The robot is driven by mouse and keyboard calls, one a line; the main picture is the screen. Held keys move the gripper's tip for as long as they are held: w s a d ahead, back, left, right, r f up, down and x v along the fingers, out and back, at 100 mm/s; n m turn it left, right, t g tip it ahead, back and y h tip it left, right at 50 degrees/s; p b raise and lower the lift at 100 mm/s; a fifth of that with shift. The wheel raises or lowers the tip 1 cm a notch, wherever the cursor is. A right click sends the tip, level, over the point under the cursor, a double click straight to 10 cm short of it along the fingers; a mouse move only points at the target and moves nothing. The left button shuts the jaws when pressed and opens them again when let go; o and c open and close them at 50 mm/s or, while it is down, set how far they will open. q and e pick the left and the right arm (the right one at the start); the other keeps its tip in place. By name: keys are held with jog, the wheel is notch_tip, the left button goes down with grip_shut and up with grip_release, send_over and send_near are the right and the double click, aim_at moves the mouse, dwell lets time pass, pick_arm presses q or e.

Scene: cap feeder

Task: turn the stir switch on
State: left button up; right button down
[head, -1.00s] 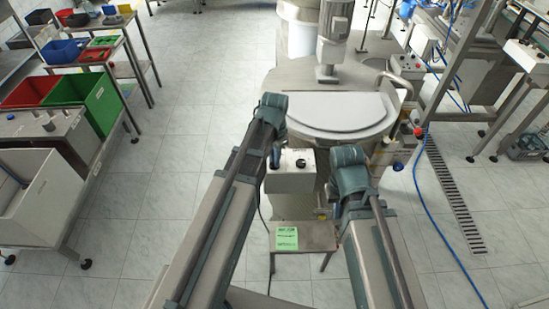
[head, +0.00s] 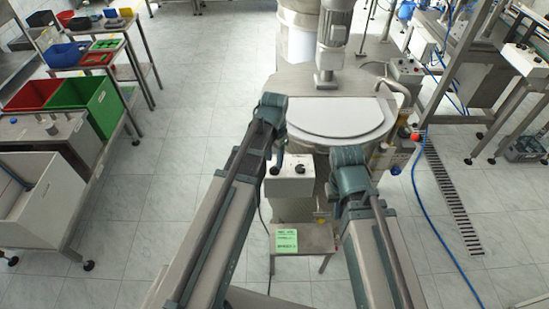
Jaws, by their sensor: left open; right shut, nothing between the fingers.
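A white control box (head: 290,186) stands in front of the big steel vessel, between my two arms. A dark knob (head: 300,169) sits on its top. Which control is the stir switch, and how it is set, is too small to tell. My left gripper (head: 277,157) hangs below the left arm's bend, over the left part of the box, open and apart from the knob. My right gripper (head: 332,192) is low beside the box's right side, shut and empty, and mostly hidden by its own arm.
The vessel has a pale round lid (head: 337,118) and a motor (head: 334,40) behind it. A small stand with a green card (head: 286,238) is below the box. A blue hose (head: 428,215) lies on the floor at right. Bins (head: 88,100) fill the left shelves.

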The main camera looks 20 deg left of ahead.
aim_at(274, 167)
pick_arm(q)
notch_tip(274, 167, up, 11)
jog(key=p, duration=0.9)
jog(key=shift+p, duration=0.35)
pick_arm(e)
notch_tip(274, 167, up, 11)
jog(key=shift+f, duration=0.15)
pick_arm(q)
jog(key=shift+f, duration=0.15)
